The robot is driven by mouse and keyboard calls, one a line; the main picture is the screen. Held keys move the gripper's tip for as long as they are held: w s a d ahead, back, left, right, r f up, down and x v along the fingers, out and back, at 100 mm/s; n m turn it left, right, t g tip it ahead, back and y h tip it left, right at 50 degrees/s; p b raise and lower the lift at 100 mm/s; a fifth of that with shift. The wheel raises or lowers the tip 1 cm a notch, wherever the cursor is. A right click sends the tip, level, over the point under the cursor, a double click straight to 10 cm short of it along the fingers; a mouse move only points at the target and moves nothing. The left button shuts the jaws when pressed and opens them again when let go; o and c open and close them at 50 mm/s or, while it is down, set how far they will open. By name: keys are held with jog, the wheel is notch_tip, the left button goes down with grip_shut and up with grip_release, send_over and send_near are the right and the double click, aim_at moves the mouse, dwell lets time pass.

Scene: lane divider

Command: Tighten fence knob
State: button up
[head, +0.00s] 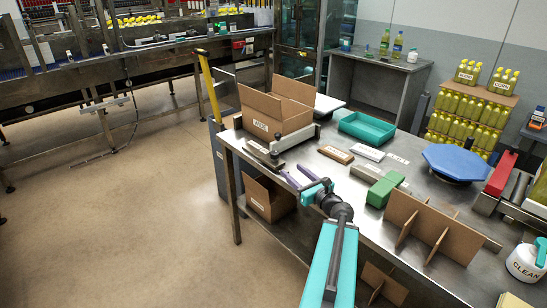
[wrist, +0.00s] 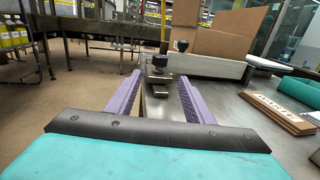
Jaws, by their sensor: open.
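A small black fence knob (wrist: 160,60) stands upright on a grey metal bracket (wrist: 159,78) at the table's left edge, straight ahead in the wrist view. A second black knob (wrist: 181,46) stands a little farther back, near the cardboard box; it also shows in the head view (head: 277,137). My gripper (head: 292,170) is open, with two purple fingers pointing at the bracket. In the wrist view the gripper (wrist: 160,76) has the nearer knob centred between and just beyond its fingertips. I see no contact with the knob.
An open cardboard box (head: 275,108) stands behind the knobs. A teal tray (head: 367,128), wooden plates (head: 337,154) and a green block (head: 385,189) lie to the right on the steel table (head: 320,164). A cardboard divider (head: 430,225) stands nearer. Open floor lies left of the table.

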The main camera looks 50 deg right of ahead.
aim_at(276, 158)
jog(key=shift+b+x, duration=0.3)
jog(key=shift+x, duration=0.55)
jog(key=shift+p+x, duration=1.1)
jog(key=shift+x, duration=4.95)
jog(key=c, duration=0.9)
jog(key=shift+s+a, duration=0.1)
jog(key=shift+a, duration=0.25)
jog(key=shift+c, duration=0.8)
jog(key=shift+d+f, duration=0.1)
jog(key=shift+d, duration=0.15)
